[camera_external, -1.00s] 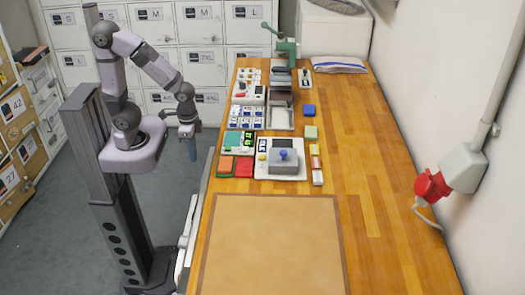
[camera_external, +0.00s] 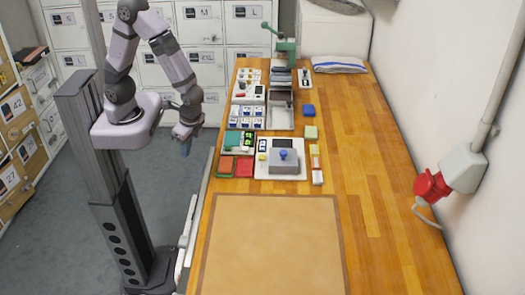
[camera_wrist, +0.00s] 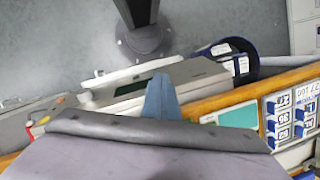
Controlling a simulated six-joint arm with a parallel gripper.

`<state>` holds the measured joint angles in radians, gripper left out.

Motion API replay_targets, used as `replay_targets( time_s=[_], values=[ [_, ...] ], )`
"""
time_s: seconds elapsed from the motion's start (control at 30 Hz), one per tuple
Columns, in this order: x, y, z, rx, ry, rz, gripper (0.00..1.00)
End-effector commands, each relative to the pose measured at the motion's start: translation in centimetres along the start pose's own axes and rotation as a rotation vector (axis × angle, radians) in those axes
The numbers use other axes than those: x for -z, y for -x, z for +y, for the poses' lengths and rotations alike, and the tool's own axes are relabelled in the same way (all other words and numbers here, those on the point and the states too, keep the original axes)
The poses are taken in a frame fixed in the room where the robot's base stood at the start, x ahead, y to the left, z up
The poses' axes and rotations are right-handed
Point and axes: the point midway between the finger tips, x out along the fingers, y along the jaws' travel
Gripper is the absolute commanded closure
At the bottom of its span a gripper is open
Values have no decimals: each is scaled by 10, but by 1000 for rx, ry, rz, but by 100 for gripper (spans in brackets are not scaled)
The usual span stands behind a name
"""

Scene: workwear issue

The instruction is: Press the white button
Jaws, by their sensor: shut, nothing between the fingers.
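My gripper (camera_external: 185,147) hangs over the grey floor, left of the bench's left edge and apart from everything on the bench. Its blue-grey fingers (camera_wrist: 160,98) are together and empty in the wrist view. On the bench, a white-based device (camera_external: 262,171) carries a grey box (camera_external: 283,166) with a blue knob (camera_external: 283,154) on top. Behind it to the left is a white unit (camera_external: 247,93) with a small red spot. I cannot make out a white button for certain in either view.
Blue-and-white blocks (camera_external: 246,117) and red and green pads (camera_external: 235,167) crowd the bench's left side. A green-handled press (camera_external: 285,45) stands at the back.

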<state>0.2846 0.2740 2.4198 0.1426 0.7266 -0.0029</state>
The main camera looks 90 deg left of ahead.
Motion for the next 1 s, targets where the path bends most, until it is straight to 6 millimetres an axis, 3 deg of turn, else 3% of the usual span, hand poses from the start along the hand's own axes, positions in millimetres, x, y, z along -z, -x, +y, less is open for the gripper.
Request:
replay_targets(
  time_s=[0.03, 0.3, 0.6, 0.8, 1.0],
  values=[
    [4, 12, -6, 46, -72, -24, 100],
    [63, 31, -70, 357, -394, -67, 100],
    [119, 87, -130, 651, -540, -34, 100],
    [126, 106, -149, 750, -578, -50, 100],
    [123, 108, -153, 765, -561, -63, 100]
  ],
)
